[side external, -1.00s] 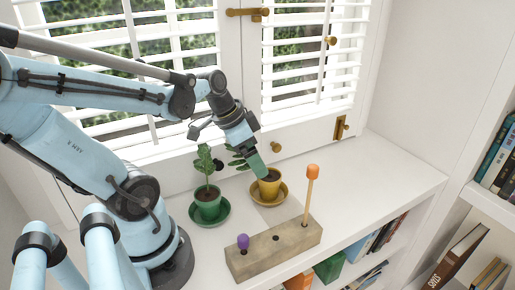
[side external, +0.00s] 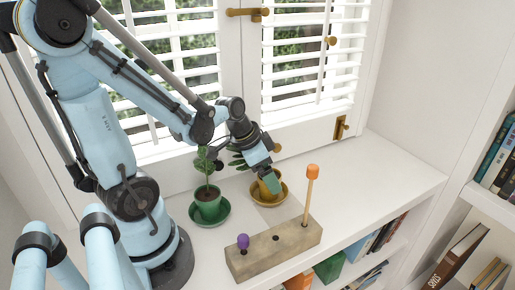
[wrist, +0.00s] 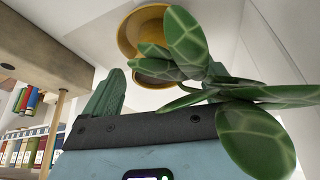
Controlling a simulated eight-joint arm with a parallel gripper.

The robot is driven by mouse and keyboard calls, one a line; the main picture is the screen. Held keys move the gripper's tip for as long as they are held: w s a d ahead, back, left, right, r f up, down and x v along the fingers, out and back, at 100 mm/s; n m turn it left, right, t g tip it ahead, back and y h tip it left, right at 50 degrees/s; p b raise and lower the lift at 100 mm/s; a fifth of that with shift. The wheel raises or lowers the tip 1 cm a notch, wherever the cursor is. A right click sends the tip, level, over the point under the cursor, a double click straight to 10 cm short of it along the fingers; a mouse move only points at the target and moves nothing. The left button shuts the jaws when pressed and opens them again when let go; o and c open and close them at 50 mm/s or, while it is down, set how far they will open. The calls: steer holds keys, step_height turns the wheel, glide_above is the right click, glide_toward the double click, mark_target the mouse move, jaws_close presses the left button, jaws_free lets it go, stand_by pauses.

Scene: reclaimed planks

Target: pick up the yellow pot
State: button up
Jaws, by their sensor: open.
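The yellow pot (side external: 262,190) stands upright in a yellow saucer (side external: 284,196) on the white shelf, below the window. Its leafy plant (side external: 238,161) leans out to the left. My gripper (side external: 272,186) is at the pot, its green fingertips covering part of it. In the wrist view my gripper (wrist: 160,82) is open, with one green finger clear at left and the other mostly behind big leaves (wrist: 185,40). The yellow pot (wrist: 155,72) and saucer (wrist: 130,32) show past the fingers, partly hidden by leaves. I cannot tell whether a finger touches the pot.
A green pot with a plant (side external: 208,203) stands in a green saucer (side external: 220,216) just left. In front lies a wooden block (side external: 262,257) with a purple-topped peg (side external: 242,242) and a tall orange-topped peg (side external: 312,175). The shelf at right is clear.

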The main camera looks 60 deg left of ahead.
steer(key=shift+x, duration=1.1)
steer(key=shift+c, duration=0.4)
steer(key=c, duration=1.4)
steer(key=shift+o, duration=0.2)
steer(key=shift+r, duration=0.2)
step_height(320, 180, up, 13)
steer(key=shift+f, duration=0.2)
